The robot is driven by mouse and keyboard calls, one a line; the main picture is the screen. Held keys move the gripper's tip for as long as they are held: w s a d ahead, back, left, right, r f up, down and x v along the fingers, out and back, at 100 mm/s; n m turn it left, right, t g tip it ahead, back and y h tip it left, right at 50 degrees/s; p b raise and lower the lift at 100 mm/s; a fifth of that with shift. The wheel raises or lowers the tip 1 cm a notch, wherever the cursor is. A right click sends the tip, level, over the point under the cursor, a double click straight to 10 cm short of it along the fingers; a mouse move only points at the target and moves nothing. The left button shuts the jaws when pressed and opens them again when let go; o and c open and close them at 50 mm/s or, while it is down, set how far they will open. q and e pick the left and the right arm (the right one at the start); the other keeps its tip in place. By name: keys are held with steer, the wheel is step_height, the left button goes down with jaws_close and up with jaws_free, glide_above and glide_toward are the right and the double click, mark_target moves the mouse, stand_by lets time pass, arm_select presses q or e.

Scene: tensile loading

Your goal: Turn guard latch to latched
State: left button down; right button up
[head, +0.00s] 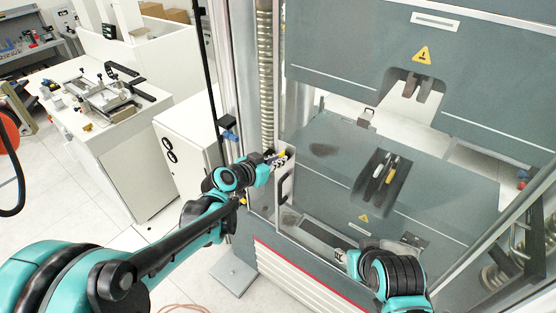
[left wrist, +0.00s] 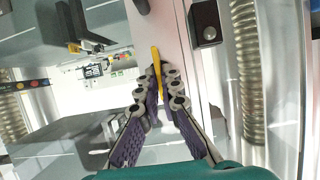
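The guard latch has a yellow handle (left wrist: 157,62) on a pale upright strip of the machine's guard frame, and it points up and slightly left in the left wrist view. In the head view only a small yellow bit of the latch (head: 283,154) shows at my gripper's tip. My left gripper (left wrist: 160,88) has its fingertips drawn close together on both sides of the handle, pads against it. It also shows in the head view (head: 274,158) at the frame's edge. My right gripper (head: 349,262) is low in front of the machine, mostly hidden by its own arm.
The grey testing machine (head: 450,190) fills the right, with clear guard panels and dark grips (head: 380,178) inside. A ribbed metal column (head: 265,80) stands beside the latch. A white workbench (head: 70,105) with fixtures stands at left.

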stand_by(0.4)
arm_select(q)
steer(key=shift+w+a+f+n+g+h+b, duration=0.2)
steer(key=shift+n+h+b, duration=1.05)
steer(key=shift+n+b, duration=0.9)
steer(key=shift+w+a+f+n+g+h+b, duration=0.1)
steer(key=shift+a+f+n+g+h+b, duration=0.1)
steer(key=shift+n+h+b, duration=1.45)
steer(key=shift+w+a+f+n+g+h+b, duration=0.15)
steer(key=shift+n+h+b, duration=0.65)
steer(key=shift+n+b, duration=1.8)
steer(key=shift+n, duration=0.4)
steer(key=shift+s, duration=0.1)
steer(key=c, duration=1.7)
jaws_free()
